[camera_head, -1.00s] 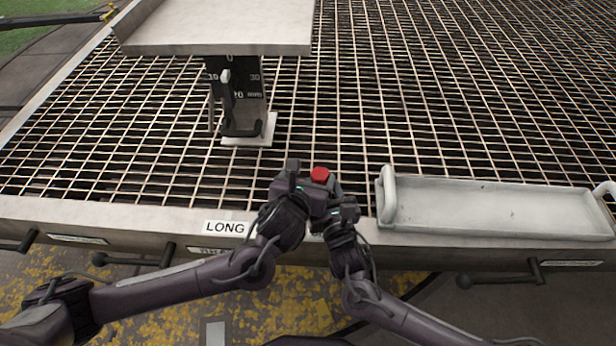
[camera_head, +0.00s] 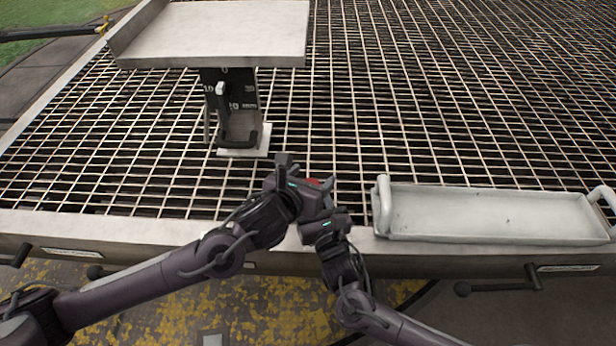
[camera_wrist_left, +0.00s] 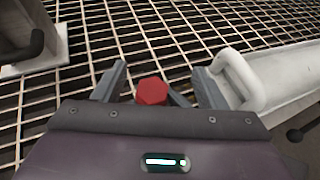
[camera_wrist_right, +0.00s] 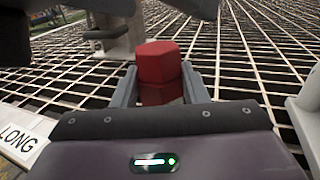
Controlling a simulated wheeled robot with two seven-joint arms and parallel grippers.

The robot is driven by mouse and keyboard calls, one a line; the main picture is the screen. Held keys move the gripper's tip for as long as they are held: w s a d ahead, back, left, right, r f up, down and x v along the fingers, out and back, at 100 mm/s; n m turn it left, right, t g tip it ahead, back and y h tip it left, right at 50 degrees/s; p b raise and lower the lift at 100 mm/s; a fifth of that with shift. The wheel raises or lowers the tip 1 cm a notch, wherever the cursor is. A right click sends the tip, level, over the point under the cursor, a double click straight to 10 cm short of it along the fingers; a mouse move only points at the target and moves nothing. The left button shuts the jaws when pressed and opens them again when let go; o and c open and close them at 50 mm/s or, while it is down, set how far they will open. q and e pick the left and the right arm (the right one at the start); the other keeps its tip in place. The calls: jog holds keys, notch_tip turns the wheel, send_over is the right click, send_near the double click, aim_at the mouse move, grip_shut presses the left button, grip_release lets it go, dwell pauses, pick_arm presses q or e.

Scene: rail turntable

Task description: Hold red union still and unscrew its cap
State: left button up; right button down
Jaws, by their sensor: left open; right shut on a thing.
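The red union (camera_wrist_right: 159,62) stands between my right gripper's fingers (camera_wrist_right: 160,88), which are shut on its lower part. Its wider hex top sits above the fingers in the right wrist view. In the left wrist view the red top (camera_wrist_left: 151,91) shows between the spread fingers of my left gripper (camera_wrist_left: 158,82), with gaps beside it. In the head view only a sliver of red (camera_head: 313,182) shows between my left gripper (camera_head: 300,178) and right gripper (camera_head: 325,212). The joint between cap and body is hard to make out.
A pale tray with raised handles (camera_head: 500,213) lies to the right on the grating. A black stand with a scale and white lever (camera_head: 232,110) is at the left, in front of a raised metal plate (camera_head: 215,35). Crank handles line the front edge.

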pick_arm(q)
jog(key=m+h, duration=0.1)
jog(key=m+g+h, duration=0.1)
jog(key=shift+w+a+m+h, duration=0.15)
jog(key=shift+a+m+h, duration=0.15)
jog(key=shift+a, duration=0.05)
pick_arm(e)
jog(key=shift+r, duration=0.1)
pick_arm(q)
jog(key=shift+m+g+h, duration=0.7)
jog(key=shift+g, duration=0.1)
jog(key=shift+w+a+m+g+h, duration=0.1)
jog(key=shift+w+m+g+h, duration=0.05)
jog(key=shift+m+g+h, duration=0.4)
jog(key=shift+w+a+m+g+h, duration=0.1)
jog(key=shift+m+g+h, duration=0.25)
jog(key=shift+m+g, duration=0.25)
jog(key=m+g+h, duration=0.1)
jog(key=m+g, duration=0.2)
jog(key=shift+w+f+h, duration=0.1)
jog(key=shift+w+h, duration=0.05)
jog(key=shift+h, duration=0.25)
jog(key=shift+m+g, duration=0.25)
jog(key=m+g, duration=0.2)
jog(key=g, duration=0.1)
jog(key=shift+w+m+h, duration=0.3)
jog(key=shift+h, duration=0.1)
jog(key=shift+s+m+g, duration=0.1)
jog(key=shift+m+g, duration=0.5)
jog(key=shift+g, duration=0.2)
